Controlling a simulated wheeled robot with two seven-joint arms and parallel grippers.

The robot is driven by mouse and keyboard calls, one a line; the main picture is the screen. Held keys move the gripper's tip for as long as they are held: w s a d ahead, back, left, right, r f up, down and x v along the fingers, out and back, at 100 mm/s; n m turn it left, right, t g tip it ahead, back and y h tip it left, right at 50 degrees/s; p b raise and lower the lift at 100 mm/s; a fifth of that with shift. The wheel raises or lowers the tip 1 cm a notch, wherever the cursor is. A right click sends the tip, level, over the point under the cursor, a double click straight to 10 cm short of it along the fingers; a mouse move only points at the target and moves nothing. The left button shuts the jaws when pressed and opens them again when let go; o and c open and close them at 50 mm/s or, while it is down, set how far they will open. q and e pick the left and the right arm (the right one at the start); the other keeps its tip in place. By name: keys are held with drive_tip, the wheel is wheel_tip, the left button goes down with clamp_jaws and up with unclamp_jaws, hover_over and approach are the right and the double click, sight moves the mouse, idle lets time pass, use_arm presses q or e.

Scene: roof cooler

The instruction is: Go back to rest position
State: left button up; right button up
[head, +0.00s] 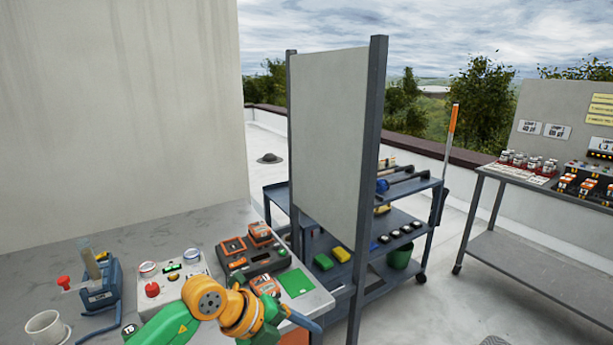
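One of my arms, green and orange, reaches in from the bottom of the head view over the front of the grey counter (120,240). My other arm does not show.
On the counter are a white mug (47,328), a blue device (99,288), a control box with a red knob (152,289), orange devices (234,246) and a green card (296,283). An upright panel (328,130), a cart (392,282) and a table (540,260) stand to the right.

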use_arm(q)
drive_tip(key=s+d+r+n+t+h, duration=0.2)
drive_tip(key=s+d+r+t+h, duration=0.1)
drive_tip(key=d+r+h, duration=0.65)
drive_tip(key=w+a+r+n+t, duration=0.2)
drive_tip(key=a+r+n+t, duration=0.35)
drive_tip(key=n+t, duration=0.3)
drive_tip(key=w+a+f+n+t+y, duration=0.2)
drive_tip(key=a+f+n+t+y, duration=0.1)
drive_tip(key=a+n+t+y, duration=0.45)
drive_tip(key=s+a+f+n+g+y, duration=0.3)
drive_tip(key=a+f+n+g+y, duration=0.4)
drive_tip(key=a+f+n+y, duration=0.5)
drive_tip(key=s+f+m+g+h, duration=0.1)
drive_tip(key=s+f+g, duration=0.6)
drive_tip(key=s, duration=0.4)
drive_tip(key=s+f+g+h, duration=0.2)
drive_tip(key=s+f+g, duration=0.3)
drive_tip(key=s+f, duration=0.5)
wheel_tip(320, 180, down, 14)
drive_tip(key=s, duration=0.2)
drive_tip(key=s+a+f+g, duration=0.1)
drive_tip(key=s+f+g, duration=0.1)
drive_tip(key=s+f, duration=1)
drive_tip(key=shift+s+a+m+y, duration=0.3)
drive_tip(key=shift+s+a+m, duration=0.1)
